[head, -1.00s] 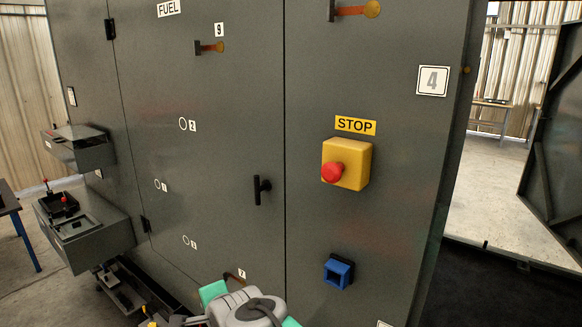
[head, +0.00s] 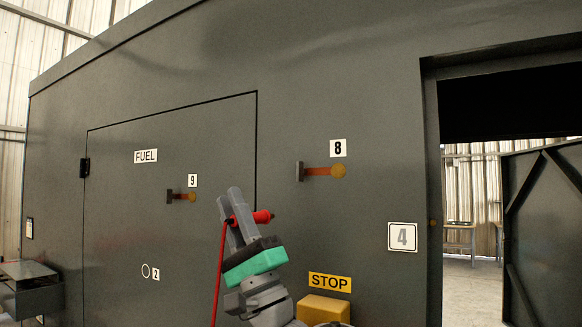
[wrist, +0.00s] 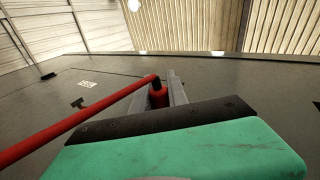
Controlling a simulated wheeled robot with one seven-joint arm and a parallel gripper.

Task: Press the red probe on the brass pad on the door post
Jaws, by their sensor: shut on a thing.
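My gripper (head: 238,214) is raised in front of the grey enclosure wall, shut on the red probe (head: 264,216). The probe lies across the fingers, its red end sticking out to the right, and a red lead (head: 219,270) hangs down on the left. In the wrist view the probe (wrist: 158,97) sits between the fingers (wrist: 166,88), with the thick red lead running to the lower left. The brass pad (head: 433,222) is a small dot on the door post, right of the number 4 plate. The probe is well to its left, apart from it.
Orange-handled latches 8 (head: 322,171) and 9 (head: 182,196) stick out of the wall. A yellow stop box (head: 323,309) projects below the STOP label. The doorway right of the post is open, with its dark door (head: 545,225) swung out.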

